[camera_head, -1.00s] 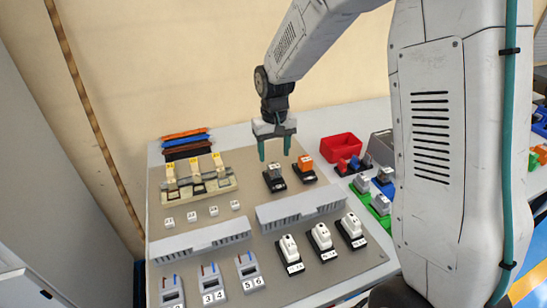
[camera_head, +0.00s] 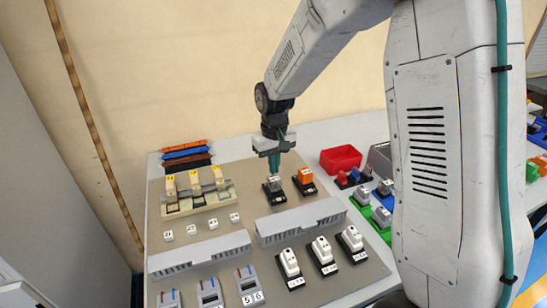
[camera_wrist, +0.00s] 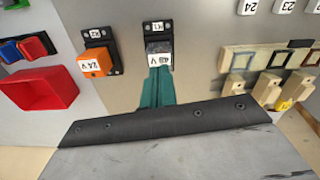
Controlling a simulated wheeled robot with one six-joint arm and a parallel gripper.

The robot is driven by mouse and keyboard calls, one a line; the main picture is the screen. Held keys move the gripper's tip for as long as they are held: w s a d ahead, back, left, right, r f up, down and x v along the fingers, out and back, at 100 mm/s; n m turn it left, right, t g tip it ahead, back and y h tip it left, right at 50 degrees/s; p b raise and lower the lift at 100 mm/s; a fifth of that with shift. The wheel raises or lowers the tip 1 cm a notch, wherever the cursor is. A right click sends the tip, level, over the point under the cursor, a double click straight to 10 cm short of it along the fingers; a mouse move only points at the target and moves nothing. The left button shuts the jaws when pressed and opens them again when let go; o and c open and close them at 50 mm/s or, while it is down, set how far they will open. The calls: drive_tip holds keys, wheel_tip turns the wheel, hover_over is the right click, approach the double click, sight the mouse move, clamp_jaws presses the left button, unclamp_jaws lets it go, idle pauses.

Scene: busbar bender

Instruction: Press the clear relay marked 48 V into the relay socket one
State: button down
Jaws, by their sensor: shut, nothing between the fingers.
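The clear relay with a white 48 V label (camera_wrist: 159,60) stands in a black relay socket (camera_wrist: 157,30) in the wrist view. In the head view the relay (camera_head: 272,182) stands upright in the left socket (camera_head: 275,194) of a pair. My gripper (camera_head: 274,172) points down directly over it, fingers together. In the wrist view the teal fingers (camera_wrist: 157,82) end at the relay's top edge; whether they touch it, I cannot tell. How deep the relay sits is hidden.
An orange relay marked 24 V (camera_wrist: 95,65) stands in the neighbouring socket, close beside. A red bin (camera_head: 341,158) is behind to the right. A grey slotted duct (camera_head: 301,220) runs in front. A beige terminal block (camera_head: 200,199) stands to the left.

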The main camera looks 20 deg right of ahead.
sight(274, 178)
drive_tip(key=shift+f, duration=0.8)
drive_tip(key=shift+f, duration=0.35)
drive_tip(key=shift+r, duration=0.1)
drive_tip(key=shift+r, duration=5.2)
drive_tip(key=s+d+r, duration=0.1)
drive_tip(key=s+r, duration=0.2)
drive_tip(key=s, duration=0.7)
drive_tip(key=s+d+r+m+t, duration=0.1)
drive_tip(key=s+r, duration=0.1)
drive_tip(key=s, duration=0.9)
drive_tip(key=s+d+r, duration=0.1)
drive_tip(key=s+r, duration=0.2)
drive_tip(key=s, duration=0.8)
drive_tip(key=shift+r+m, duration=0.3)
drive_tip(key=shift+r, duration=0.05)
